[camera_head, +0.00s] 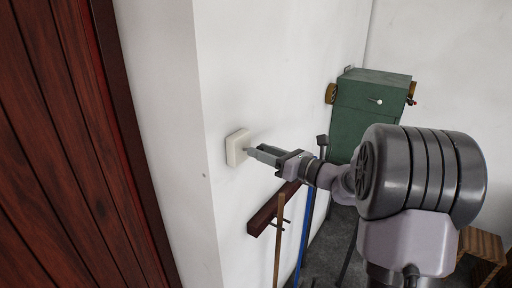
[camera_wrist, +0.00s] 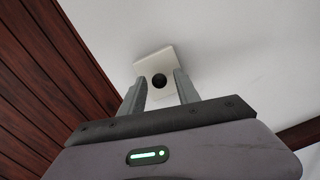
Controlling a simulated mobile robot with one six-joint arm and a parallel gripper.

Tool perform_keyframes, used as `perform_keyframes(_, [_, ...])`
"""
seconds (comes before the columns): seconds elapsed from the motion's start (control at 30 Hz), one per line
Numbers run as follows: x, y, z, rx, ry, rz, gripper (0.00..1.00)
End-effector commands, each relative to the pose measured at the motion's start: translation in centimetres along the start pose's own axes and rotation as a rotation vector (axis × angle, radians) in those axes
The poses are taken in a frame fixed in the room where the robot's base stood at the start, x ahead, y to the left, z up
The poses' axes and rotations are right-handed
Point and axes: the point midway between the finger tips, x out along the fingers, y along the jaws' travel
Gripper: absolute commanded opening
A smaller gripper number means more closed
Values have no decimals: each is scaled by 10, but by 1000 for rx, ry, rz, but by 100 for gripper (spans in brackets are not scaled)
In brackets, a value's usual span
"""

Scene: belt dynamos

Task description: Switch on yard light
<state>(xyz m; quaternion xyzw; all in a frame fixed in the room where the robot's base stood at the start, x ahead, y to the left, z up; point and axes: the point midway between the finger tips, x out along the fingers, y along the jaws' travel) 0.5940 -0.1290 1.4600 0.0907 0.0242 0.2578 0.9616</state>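A small cream switch plate (camera_head: 237,148) is fixed on the white wall near its corner. In the wrist view the switch plate (camera_wrist: 153,62) shows a round dark knob (camera_wrist: 159,80) on its face. My gripper (camera_head: 250,151) is right at the switch, pointing at the wall. In the wrist view my gripper (camera_wrist: 160,83) has its two fingers apart, one on each side of the knob. I cannot tell whether the fingertips touch the plate or the knob. The yard light is not visible.
A dark red wooden door (camera_head: 70,150) stands left of the wall corner. A green cabinet (camera_head: 362,110) is on the wall behind my arm. Below the switch, a dark red beam (camera_head: 273,208) and several upright handles, including a blue one (camera_head: 304,235), stand along the wall.

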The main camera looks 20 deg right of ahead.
Motion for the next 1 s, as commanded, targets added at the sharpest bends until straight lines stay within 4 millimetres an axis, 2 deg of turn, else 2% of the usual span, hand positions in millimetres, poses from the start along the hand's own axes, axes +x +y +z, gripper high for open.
perform_keyframes(0.1, [15,0,0,-1,1,1,38])
perform_keyframes(0.2, [21,0,0,-1,1,0,38])
perform_keyframes(0.47, [22,0,0,-1,1,-1,38])
perform_keyframes(0.67, [22,0,0,-1,1,0,1])
perform_keyframes(0.83, [22,0,0,-2,3,-1,0])
perform_keyframes(1.0, [24,3,12,-7,78,-14,0])
